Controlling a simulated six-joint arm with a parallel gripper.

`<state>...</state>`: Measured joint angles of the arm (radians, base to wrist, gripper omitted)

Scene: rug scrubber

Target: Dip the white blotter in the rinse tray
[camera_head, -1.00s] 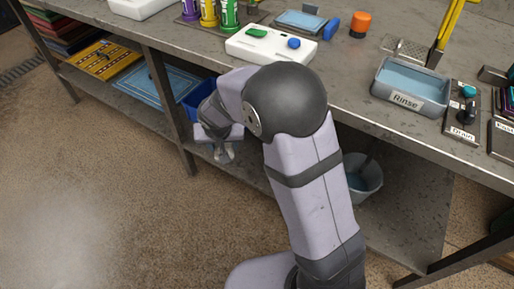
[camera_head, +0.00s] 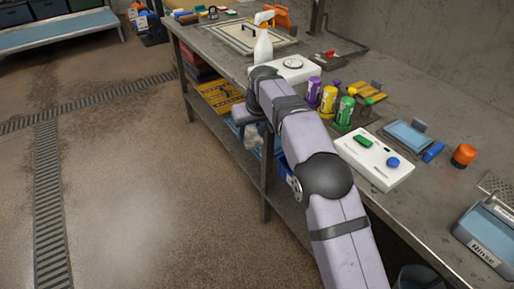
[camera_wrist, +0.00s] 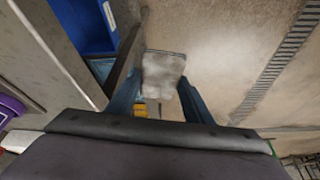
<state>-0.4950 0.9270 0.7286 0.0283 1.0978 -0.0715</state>
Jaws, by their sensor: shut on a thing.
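The rinse tray (camera_head: 482,252), a grey-blue tub labelled "Rinse", stands on the bench at the right edge of the head view and is partly cut off. My gripper (camera_wrist: 160,84) is shut on a crumpled greyish-white pad, the white blotter (camera_wrist: 163,70), between its two blue fingers. My gripper is far to the left of the rinse tray. My arm hides part of the bench front.
The metal bench (camera_head: 440,190) carries a white box with green and blue buttons (camera_head: 374,159), coloured bottles (camera_head: 328,100), a spray bottle (camera_head: 263,45) and an orange-capped jar (camera_head: 464,155). A blue bin (camera_wrist: 88,25) is near my gripper. Open floor (camera_head: 150,190) lies left.

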